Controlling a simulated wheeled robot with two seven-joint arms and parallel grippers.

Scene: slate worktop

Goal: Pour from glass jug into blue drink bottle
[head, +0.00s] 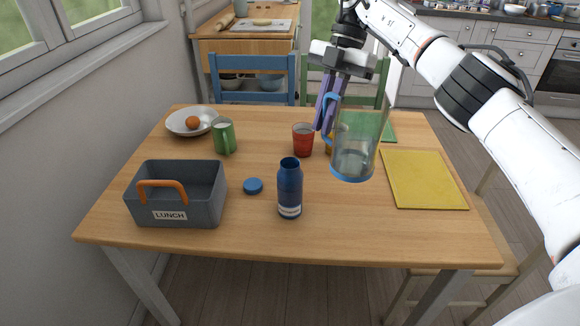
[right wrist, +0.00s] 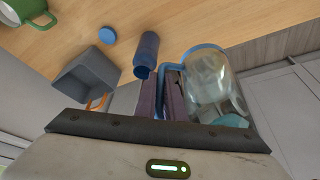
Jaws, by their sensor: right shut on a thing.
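The glass jug (head: 354,140) is clear with a blue base and blue handle, and holds some liquid low down. My right gripper (head: 325,124) is shut on its handle and holds it upright, raised above the table, right of the bottle. The jug also shows in the right wrist view (right wrist: 212,85). The blue drink bottle (head: 289,190) stands upright and open on the table, apart from the jug; it also shows in the right wrist view (right wrist: 147,52). Its level inside is hidden. My left gripper is not in view.
A blue cap (head: 253,186) lies left of the bottle. A grey lunch box (head: 205,205) stands at the left, with a green mug (head: 224,137) and a bowl (head: 178,123) behind. A red cup (head: 303,141) stands behind the bottle. A yellow mat (head: 425,180) lies at the right.

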